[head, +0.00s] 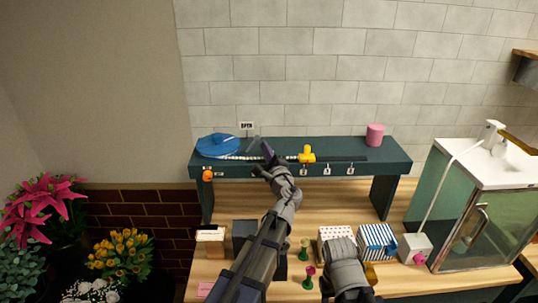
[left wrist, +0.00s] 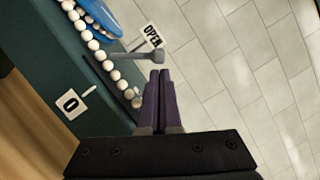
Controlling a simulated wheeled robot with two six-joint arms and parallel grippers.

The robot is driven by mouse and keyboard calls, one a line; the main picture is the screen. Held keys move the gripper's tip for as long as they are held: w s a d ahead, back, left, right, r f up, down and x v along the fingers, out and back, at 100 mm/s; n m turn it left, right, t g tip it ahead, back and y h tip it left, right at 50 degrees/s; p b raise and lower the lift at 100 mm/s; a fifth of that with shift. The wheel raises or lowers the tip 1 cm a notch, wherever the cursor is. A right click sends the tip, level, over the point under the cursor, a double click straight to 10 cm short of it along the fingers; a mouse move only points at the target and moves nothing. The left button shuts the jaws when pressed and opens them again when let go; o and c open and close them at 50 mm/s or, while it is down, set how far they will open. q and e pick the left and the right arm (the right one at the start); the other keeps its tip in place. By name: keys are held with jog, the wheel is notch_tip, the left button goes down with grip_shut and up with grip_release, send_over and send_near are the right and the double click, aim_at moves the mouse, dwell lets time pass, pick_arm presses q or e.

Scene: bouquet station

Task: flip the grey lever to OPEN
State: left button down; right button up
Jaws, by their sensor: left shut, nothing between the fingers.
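The grey lever (head: 254,143) stands on the dark green shelf (head: 385,157), close to the small OPEN sign (head: 246,126). In the left wrist view the lever (left wrist: 130,54) is a grey rod with a blocky end, beside the OPEN sign (left wrist: 153,36). My left gripper (head: 267,149) is shut and empty. Its purple fingertips (left wrist: 160,74) are just short of the lever's blocky end; I cannot tell whether they touch. Part of my right arm shows at the bottom of the head view, but its fingers do not.
A blue disc (head: 216,145), a row of white beads (left wrist: 103,58), a yellow valve-like piece (head: 307,155) and a pink cup (head: 375,134) are on the shelf. Boxes, including a blue-striped one (head: 377,241), stand on the wooden table below. A tiled wall is behind.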

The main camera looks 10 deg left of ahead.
pick_arm(q)
jog(key=shift+w+a, duration=0.25)
jog(key=shift+w, duration=0.15)
jog(key=shift+r, duration=0.1)
jog(key=shift+s+a+r+n+p, duration=0.15)
jog(key=shift+r+n+p, duration=0.1)
jog(key=shift+n+p, duration=0.2)
